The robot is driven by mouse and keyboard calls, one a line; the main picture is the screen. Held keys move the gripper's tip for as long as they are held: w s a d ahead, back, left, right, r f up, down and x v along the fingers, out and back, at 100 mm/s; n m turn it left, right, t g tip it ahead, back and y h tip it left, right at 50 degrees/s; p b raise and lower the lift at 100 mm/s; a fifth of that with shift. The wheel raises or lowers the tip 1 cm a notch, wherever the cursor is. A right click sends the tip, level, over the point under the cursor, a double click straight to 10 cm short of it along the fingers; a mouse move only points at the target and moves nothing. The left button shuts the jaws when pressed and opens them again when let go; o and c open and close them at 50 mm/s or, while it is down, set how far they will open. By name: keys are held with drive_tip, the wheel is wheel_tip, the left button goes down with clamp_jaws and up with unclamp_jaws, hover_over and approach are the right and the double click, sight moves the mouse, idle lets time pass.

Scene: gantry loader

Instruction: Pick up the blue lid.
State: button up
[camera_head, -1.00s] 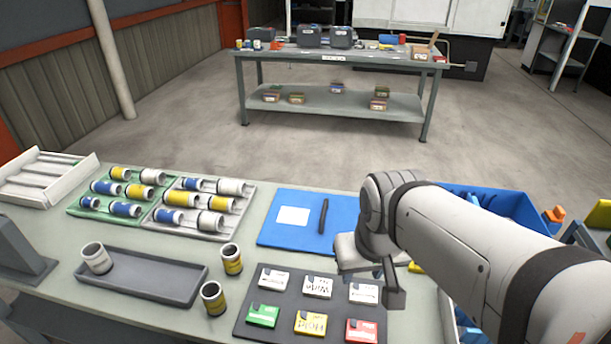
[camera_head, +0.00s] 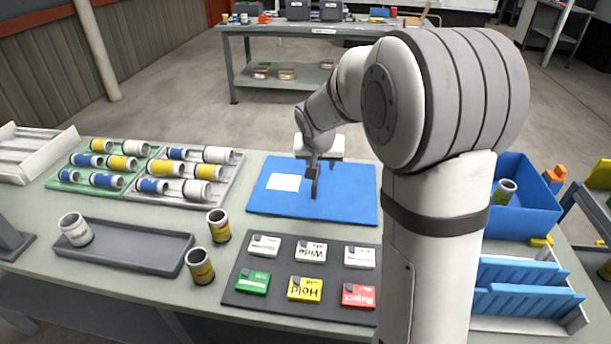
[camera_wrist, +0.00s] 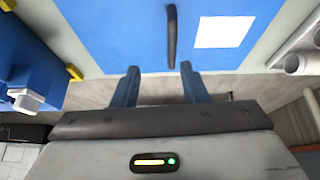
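The blue lid (camera_head: 345,207) is a flat blue panel lying on the bench, with a white label (camera_head: 284,182) at its left. In the wrist view the lid (camera_wrist: 110,35) fills the upper middle, with its dark bar handle (camera_wrist: 171,37) standing lengthwise. My gripper (camera_head: 314,180) is over the lid's back middle part in the head view and largely covers the handle there. In the wrist view my gripper (camera_wrist: 160,80) has its two fingers apart with nothing between them. The handle lies ahead of the fingertips, a little right of midway. I cannot tell the exact height.
A dark mat (camera_head: 238,296) with several small boxes lies in front of the lid. Trays of cylinders (camera_head: 60,185) and a grey tray (camera_head: 130,262) are on the left. A blue bin (camera_head: 535,217) and a blue slotted rack (camera_head: 520,302) stand on the right.

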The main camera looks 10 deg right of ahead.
drive_tip(key=shift+t, duration=0.3)
drive_tip(key=w+f, duration=0.2)
drive_tip(key=w+a+f, duration=0.1)
drive_tip(key=w+f, duration=0.1)
drive_tip(key=shift+w+b, duration=0.3)
drive_tip(key=shift+w, duration=0.1)
drive_tip(key=x, duration=0.7)
drive_tip(key=shift+d+f, duration=0.2)
drive_tip(key=shift+f, duration=0.2)
drive_tip(key=shift+c, duration=0.2)
clamp_jaws()
drive_tip(key=shift+r, duration=0.1)
